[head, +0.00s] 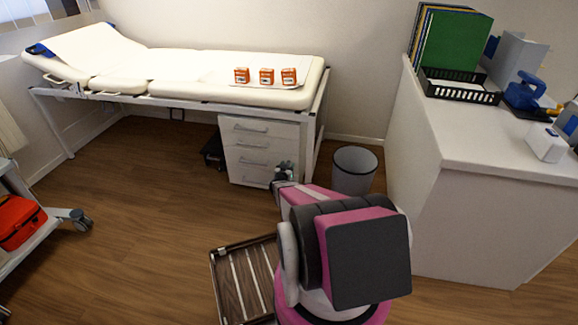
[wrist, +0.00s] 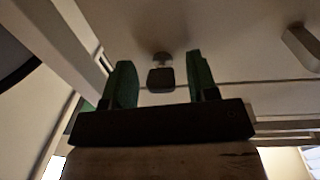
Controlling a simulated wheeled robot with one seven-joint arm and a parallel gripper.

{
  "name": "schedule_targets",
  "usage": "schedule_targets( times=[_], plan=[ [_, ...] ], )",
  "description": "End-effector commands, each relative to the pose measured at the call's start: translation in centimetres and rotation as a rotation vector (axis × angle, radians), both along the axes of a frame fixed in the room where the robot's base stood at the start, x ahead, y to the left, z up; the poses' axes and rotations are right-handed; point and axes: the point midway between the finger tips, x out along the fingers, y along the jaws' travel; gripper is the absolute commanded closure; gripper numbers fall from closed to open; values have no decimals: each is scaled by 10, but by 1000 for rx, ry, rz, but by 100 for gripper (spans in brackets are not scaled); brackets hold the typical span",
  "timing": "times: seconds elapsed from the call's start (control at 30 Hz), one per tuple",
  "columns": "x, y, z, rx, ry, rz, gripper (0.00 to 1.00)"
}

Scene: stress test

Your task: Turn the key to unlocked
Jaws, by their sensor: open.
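A white drawer cabinet (head: 263,131) stands under the right end of the bed. In the wrist view, its pale front (wrist: 235,40) carries a dark, squarish key head (wrist: 160,79) on a small round lock. My gripper (wrist: 158,72) is open, with one green finger on each side of the key head in the picture. Clear gaps show on both sides; how deep the key sits between the fingers I cannot tell. In the head view, my gripper (head: 282,171) is at the cabinet's right front. The key is hidden there, and no lock marking is readable.
A grey bin (head: 354,171) stands right of the cabinet, close to my arm. The bed (head: 200,69) with its metal legs is above. A drawer handle (wrist: 302,45) is right of the key. A slatted step (head: 243,283) is on the floor.

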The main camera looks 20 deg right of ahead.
Motion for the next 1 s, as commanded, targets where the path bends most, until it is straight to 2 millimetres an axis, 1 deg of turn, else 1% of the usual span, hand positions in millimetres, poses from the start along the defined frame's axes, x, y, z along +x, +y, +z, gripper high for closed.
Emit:
schedule_targets(
  times=[0.1,0.13,0.17,0.2,0.27,0.67,0.87,1.0],
  plan=[
    [0,0,0,0,0,0,47],
    [0,0,0,0,0,0,53],
    [0,0,0,0,0,0,63],
    [0,0,0,0,0,0,76],
    [0,0,0,0,0,0,96],
    [0,0,0,-39,26,1,96],
    [0,0,0,-135,90,1,96],
    [0,-1,0,-233,157,1,96]
  ],
)
